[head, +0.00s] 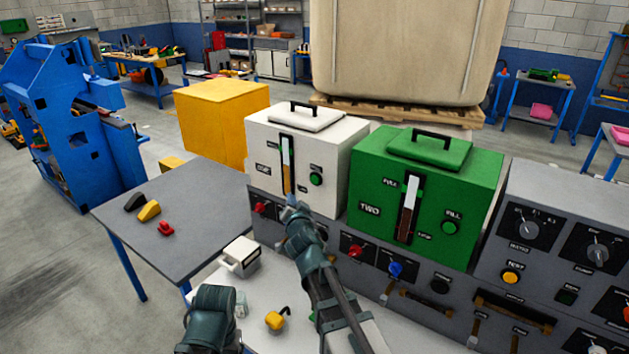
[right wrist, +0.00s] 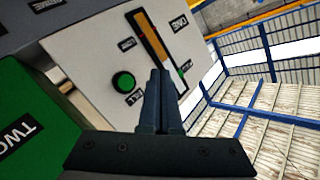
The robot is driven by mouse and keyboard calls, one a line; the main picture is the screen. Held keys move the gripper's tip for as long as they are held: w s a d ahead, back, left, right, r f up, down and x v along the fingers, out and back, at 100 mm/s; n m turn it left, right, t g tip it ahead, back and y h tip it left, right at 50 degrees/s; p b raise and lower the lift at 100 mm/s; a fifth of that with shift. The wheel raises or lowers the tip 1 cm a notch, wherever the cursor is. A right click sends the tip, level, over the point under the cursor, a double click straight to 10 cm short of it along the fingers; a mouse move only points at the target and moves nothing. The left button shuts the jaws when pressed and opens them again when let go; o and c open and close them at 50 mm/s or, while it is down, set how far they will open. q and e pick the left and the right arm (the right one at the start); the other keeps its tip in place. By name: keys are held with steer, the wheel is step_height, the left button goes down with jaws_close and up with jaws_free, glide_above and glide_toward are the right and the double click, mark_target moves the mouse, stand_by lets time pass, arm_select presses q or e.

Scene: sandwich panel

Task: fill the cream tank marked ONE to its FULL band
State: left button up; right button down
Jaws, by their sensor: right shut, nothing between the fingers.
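The cream tank marked ONE (head: 342,160) stands on the grey panel, left of the green tank TWO (head: 480,190). Its narrow upright gauge (head: 287,165) shows orange in the lower part and white above. In the right wrist view, the gauge (right wrist: 153,38) appears tilted, with the orange ending short of a small green mark. The tank's round green FILL button (head: 315,179) also shows in the right wrist view (right wrist: 123,81). My right gripper (head: 291,203) is shut and empty, in front of the tank's lower front; its fingertips (right wrist: 160,78) appear beside the button. Contact cannot be told.
The grey panel carries a red knob (head: 355,251), a blue knob (head: 395,269) and several other controls. A grey table (head: 195,195) at left holds small black, yellow and red pieces. A white box (head: 240,257) and a yellow piece (head: 277,320) lie near my right arm.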

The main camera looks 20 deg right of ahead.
mark_target(311, 179)
steer(key=w+d, duration=0.5)
steer(key=d, duration=0.2)
steer(key=shift+w, duration=0.2)
steer(key=shift+w+d, duration=0.1)
stand_by(2.2)
steer(key=shift+w+d, duration=0.2)
steer(key=shift+d, duration=0.05)
steer(key=shift+w+d, duration=0.25)
steer(key=shift+d, duration=0.1)
stand_by(4.2)
